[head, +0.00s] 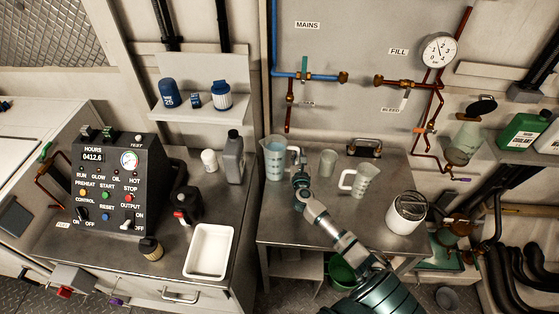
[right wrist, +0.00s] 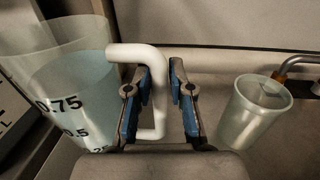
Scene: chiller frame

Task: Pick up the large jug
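The large jug (head: 275,160) is clear with a blue tint and a white handle. It stands upright on the right-hand metal bench, near its back left corner. My right gripper (head: 300,181) is at the jug's handle side. In the right wrist view, the jug (right wrist: 68,90) is at the left with its scale marks showing. Its white handle (right wrist: 158,92) stands between the two blue-padded fingers of my right gripper (right wrist: 158,82). The fingers are apart, and I see no clear grip on the handle. My left gripper is not in view.
A smaller jug (head: 364,181), a clear cup (head: 327,162) and a white canister (head: 406,213) share the bench. The cup (right wrist: 254,108) is right of my gripper in the wrist view. Copper pipes and valves (head: 400,82) are on the wall behind.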

